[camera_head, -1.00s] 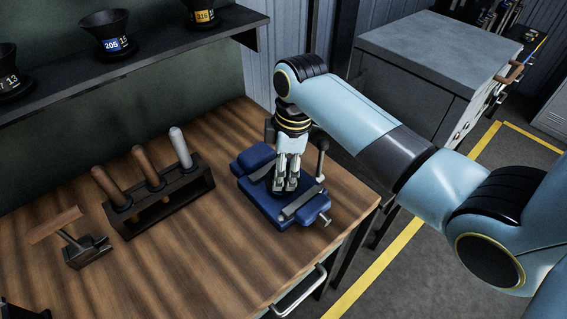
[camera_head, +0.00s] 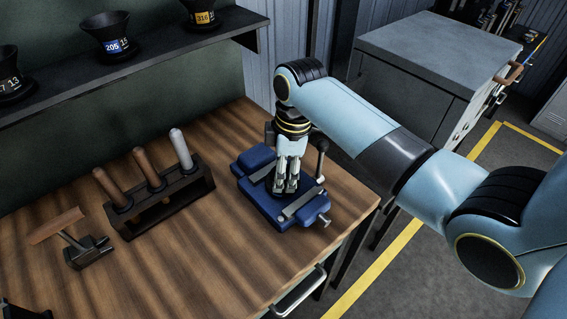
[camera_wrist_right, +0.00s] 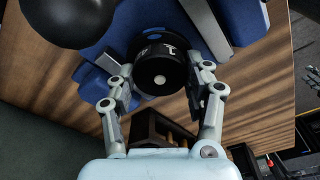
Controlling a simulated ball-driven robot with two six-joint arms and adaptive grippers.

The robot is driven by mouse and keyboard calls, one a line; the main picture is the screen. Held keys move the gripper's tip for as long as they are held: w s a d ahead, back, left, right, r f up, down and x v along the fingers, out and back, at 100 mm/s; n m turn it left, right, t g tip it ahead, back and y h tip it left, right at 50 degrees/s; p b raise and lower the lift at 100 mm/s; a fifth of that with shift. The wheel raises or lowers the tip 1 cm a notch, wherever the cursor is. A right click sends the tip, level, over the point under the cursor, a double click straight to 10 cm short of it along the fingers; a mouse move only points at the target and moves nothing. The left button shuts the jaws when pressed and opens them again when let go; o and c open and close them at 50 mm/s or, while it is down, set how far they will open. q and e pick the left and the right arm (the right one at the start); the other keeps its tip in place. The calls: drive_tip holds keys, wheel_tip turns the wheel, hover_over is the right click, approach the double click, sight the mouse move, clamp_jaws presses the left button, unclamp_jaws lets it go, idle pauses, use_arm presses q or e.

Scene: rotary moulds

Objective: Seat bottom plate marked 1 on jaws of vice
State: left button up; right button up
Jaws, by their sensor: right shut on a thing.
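The blue vice (camera_head: 272,205) stands on the workbench near its right edge. Its jaws and blue body also show in the right wrist view (camera_wrist_right: 240,22). My right gripper (camera_head: 285,187) points down over the middle of the vice. In the right wrist view its two fingers (camera_wrist_right: 162,88) are closed around a round black plate (camera_wrist_right: 158,75) with a white mark like a 1 on it. The plate lies at the vice jaws; whether it touches them is hidden. My left gripper is not in view.
A dark rack (camera_head: 165,202) with several upright handles stands left of the vice. A hammer-like tool (camera_head: 85,250) lies farther left. A shelf (camera_head: 140,60) with black numbered moulds is at the back. A grey cabinet (camera_head: 430,55) stands right of the bench.

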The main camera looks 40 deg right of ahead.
drive_tip(key=shift+w+f, duration=0.1)
drive_tip(key=shift+f, duration=0.45)
drive_tip(key=o, duration=1.3)
drive_tip(key=shift+o, duration=1)
wheel_tip(320, 180, up, 12)
drive_tip(key=d, duration=0.1)
drive_tip(key=shift+s, duration=0.45)
drive_tip(key=shift+d+f, duration=0.1)
